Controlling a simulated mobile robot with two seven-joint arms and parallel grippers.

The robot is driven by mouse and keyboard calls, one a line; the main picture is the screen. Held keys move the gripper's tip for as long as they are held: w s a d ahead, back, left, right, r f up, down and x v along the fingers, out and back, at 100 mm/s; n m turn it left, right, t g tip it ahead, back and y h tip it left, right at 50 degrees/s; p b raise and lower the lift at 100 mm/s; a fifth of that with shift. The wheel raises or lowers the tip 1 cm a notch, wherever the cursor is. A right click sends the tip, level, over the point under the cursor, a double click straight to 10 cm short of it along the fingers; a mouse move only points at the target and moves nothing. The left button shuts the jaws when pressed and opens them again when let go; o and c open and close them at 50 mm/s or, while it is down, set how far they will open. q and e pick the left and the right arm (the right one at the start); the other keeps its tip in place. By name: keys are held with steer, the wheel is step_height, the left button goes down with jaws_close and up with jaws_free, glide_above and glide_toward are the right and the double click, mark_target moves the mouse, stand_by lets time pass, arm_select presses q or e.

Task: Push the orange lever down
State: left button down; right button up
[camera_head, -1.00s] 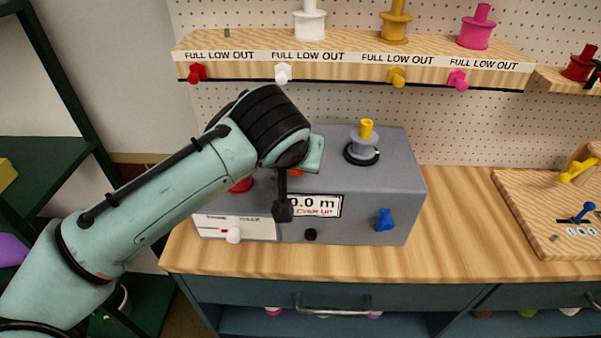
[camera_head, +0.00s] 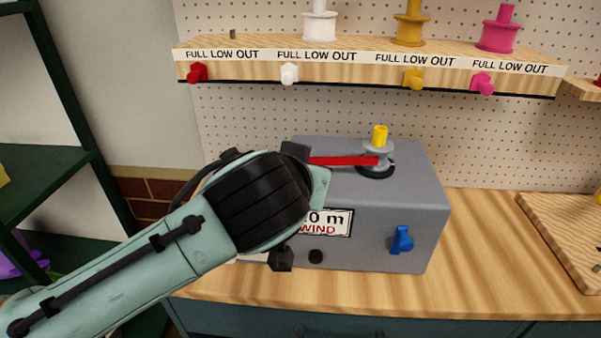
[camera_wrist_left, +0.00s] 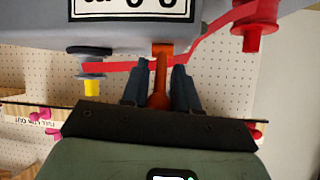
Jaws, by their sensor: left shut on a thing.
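The orange lever (camera_wrist_left: 159,75) stands out from the grey machine (camera_wrist_left: 40,22) in the left wrist view, which sees the machine upside down. The two dark fingers of my left gripper (camera_wrist_left: 158,82) are shut around the lever, one on each side. In the head view my left wrist hides the lever and the fingers in front of the grey machine (camera_head: 375,240). A red ribbon (camera_head: 343,161) runs to the grey spool with a yellow top (camera_head: 379,145) on the machine. My right gripper is in neither view.
A display (camera_head: 330,222) on the machine's front reads "WIND", partly covered by my arm. A blue lever (camera_head: 401,240) and a black knob (camera_head: 316,257) are on the same front. A shelf (camera_head: 450,65) with several spools hangs above.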

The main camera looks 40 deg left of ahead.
arm_select(q)
steer(key=c, duration=1)
jaws_free()
steer(key=p+v, duration=0.3)
steer(key=v, duration=1)
steer(key=shift+s+d, duration=0.1)
steer(key=shift+s, duration=0.05)
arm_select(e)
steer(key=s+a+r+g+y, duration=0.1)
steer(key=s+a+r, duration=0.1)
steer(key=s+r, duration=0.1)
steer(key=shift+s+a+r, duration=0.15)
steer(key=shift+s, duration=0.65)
